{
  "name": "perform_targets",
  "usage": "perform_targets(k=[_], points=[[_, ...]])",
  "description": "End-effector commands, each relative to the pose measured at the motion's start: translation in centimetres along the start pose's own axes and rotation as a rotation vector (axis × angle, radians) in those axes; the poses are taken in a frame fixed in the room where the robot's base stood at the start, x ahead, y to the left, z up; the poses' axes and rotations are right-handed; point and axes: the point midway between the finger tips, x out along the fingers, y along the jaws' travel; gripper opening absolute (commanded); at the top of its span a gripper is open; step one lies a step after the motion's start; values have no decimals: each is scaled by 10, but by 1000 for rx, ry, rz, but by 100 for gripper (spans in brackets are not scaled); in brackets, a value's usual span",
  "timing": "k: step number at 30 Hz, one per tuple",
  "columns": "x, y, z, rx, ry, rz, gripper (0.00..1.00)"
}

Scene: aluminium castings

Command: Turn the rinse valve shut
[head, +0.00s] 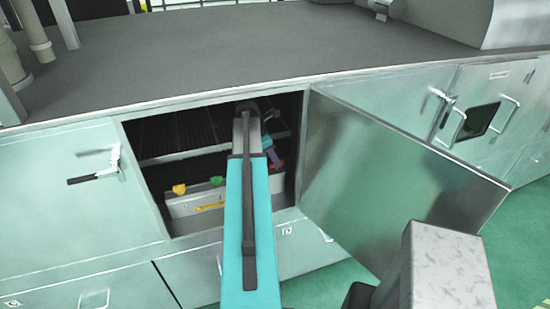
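Inside the open cabinet, a yellow knob (179,190) and a green knob (217,181) sit along the top of a light metal box (196,203). A small red part (277,163) shows further right, beside my arm. I cannot tell which of these is the rinse valve, nor how far it is turned. My arm reaches through the opening and covers the middle of the box. A small blue and dark piece (270,148) near the red part seems to be the end of my arm with my gripper. Its fingers cannot be made out.
The cabinet door (395,175) stands open to the right of the opening. A closed panel with a dark-gripped latch (95,177) is on the left. A dark rack (180,140) fills the upper cabinet. A grey top (200,60) lies above the opening.

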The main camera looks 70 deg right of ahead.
Motion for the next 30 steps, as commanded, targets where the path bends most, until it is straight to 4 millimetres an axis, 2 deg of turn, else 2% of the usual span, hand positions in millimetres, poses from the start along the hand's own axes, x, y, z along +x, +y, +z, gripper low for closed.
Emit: perform_targets(k=[14,19,30], points=[[7,0,0,1,0,0,28],[7,0,0,1,0,-1,0],[7,0,1,18,0,-9,0]])
